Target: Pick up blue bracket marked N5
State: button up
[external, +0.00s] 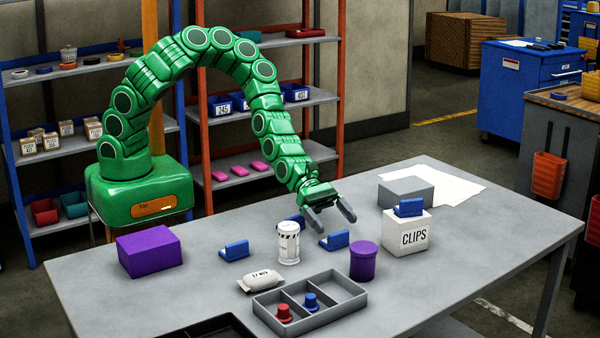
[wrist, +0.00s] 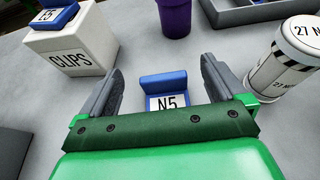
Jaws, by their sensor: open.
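The blue bracket marked N5 (wrist: 164,85) shows in the wrist view between my two fingers, its white label facing the camera and its lower part hidden by my gripper's body. In the external view it appears to be the blue bracket (external: 334,241) on the table just in front of my fingertips. My gripper (external: 334,222) is open and empty above the table. In the wrist view its fingers (wrist: 161,72) stand on either side of the bracket, with a gap on each side. I cannot tell the exact height between them.
A white CLIPS box (external: 407,238) carries another blue bracket (external: 409,207), labelled E5 in the wrist view. A white canister (external: 288,245) and a purple cylinder (external: 363,262) stand close by. More blue brackets lie at left (external: 234,250) and behind the canister (external: 297,221). A grey divided tray (external: 343,308) is in front.

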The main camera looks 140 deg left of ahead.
aim_at(337, 232)
jog(key=shift+f, duration=0.8)
jog(key=shift+w+f, duration=1)
jog(key=shift+w, duration=0.4)
jog(key=c, duration=1.1)
